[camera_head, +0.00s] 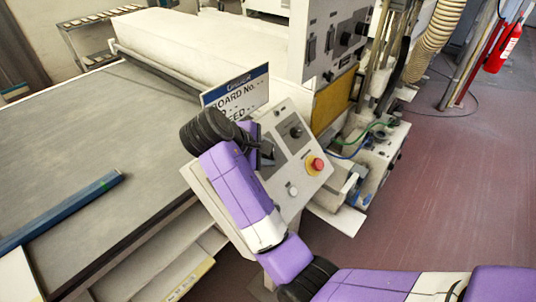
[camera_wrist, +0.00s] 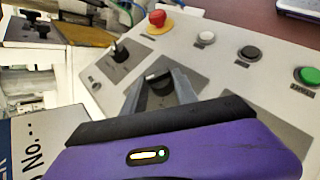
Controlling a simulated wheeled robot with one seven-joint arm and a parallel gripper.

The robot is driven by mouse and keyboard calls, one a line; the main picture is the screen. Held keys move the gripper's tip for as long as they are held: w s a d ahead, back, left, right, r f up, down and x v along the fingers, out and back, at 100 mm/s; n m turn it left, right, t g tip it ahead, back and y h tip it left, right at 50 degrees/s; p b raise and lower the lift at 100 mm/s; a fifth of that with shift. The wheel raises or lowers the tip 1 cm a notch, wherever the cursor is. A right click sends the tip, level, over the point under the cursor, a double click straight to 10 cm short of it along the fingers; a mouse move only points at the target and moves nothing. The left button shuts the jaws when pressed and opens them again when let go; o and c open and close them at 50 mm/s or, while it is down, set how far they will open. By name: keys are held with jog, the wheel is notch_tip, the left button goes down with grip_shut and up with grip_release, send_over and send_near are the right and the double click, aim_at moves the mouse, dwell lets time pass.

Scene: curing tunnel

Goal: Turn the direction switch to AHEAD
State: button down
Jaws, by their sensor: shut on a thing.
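A sloped grey control panel (camera_head: 312,177) stands at the end of the table. My gripper (camera_head: 266,155) reaches over its upper left part. In the wrist view, my gripper's grey fingers (camera_wrist: 163,91) are shut on a dark rotary switch knob (camera_wrist: 157,78) with a pale pointer mark. The fingers and hand hide part of this knob and the marks around it, so its label and setting cannot be read. A second dark rotary switch (camera_wrist: 119,51) stands apart on the same panel; in the head view it is right of my gripper (camera_head: 295,131).
The panel also carries a red emergency button (camera_head: 315,165) on yellow, a white button (camera_wrist: 206,38), a black button (camera_wrist: 250,53) and a green button (camera_wrist: 308,75). A sign with BOARD No. (camera_head: 236,93) stands close behind my gripper. A blue bar (camera_head: 62,212) lies on the table.

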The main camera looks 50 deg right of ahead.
jog(key=shift+w+d+m+g+y, duration=0.1)
jog(key=shift+m+g+y, duration=0.7)
jog(key=shift+m+y, duration=0.4)
jog(key=c, duration=1)
grip_release()
jog(key=shift+d, duration=0.1)
jog(key=shift+r, duration=0.15)
jog(key=shift+w+a+r, duration=0.1)
jog(key=shift+a+r, duration=0.1)
jog(key=shift+r, duration=0.05)
jog(key=v, duration=0.7)
jog(key=shift+d, duration=0.1)
